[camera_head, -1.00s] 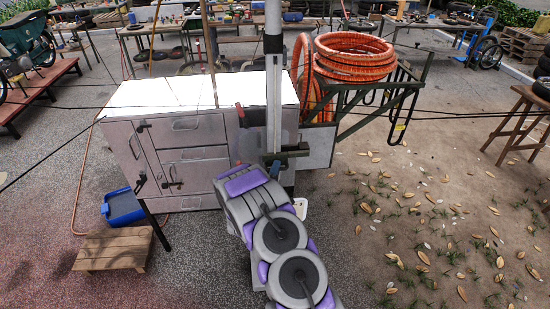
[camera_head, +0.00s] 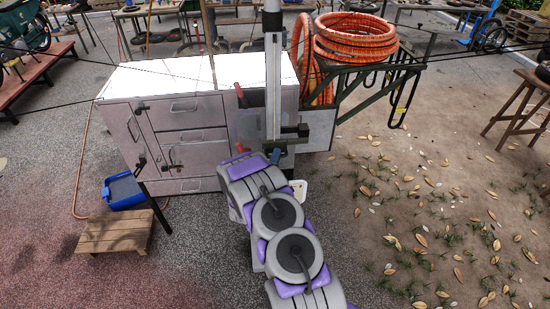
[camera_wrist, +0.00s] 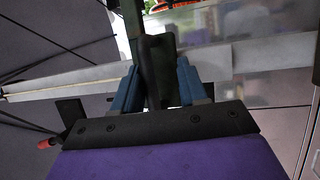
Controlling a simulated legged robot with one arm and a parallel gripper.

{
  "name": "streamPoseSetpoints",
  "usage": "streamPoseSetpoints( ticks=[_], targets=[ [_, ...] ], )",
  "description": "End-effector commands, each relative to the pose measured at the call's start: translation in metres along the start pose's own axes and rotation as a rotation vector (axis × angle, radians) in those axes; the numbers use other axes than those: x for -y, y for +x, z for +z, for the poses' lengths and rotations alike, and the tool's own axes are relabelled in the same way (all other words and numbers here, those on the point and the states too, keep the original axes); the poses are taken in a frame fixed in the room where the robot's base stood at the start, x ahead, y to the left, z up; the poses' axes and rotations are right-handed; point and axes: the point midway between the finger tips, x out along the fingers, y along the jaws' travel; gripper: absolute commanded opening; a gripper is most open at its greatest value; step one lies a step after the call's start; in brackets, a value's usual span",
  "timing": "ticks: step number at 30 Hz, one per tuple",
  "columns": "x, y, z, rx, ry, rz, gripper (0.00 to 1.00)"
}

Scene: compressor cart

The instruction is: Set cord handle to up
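The compressor cart is a grey metal cabinet (camera_head: 185,138) with drawers, a white top and a pole at its right front. A dark lever, which I take for the cord handle (camera_wrist: 155,75), stands between my fingers in the wrist view. It joins dark green metalwork at the foot of the pole; a dark green bar (camera_head: 293,133) shows there in the head view. In the head view my gripper (camera_head: 273,156) is partly hidden by my arm.
Orange hoses (camera_head: 352,38) hang on a rack at the cart's right. Red-ended levers (camera_head: 241,95) stick out left of the pole. A blue bin (camera_head: 124,191) and a wooden step (camera_head: 114,233) stand at the lower left. The leaf-strewn ground at right is open.

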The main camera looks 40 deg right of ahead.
Motion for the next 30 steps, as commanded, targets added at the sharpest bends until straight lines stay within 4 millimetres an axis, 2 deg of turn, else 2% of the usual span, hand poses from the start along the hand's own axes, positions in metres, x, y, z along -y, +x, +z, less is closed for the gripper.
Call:
streamPoseSetpoints(
  ticks=[9, 14, 30],
  targets=[
    [-0.004, 0.001, -0.001, -0.002, 0.004, 0.007, 0.40],
    [-0.004, -0.008, -0.003, -0.003, 0.005, 0.007, 0.40],
    [-0.002, -0.096, -0.002, -0.004, 0.002, 0.004, 0.40]
  ],
)
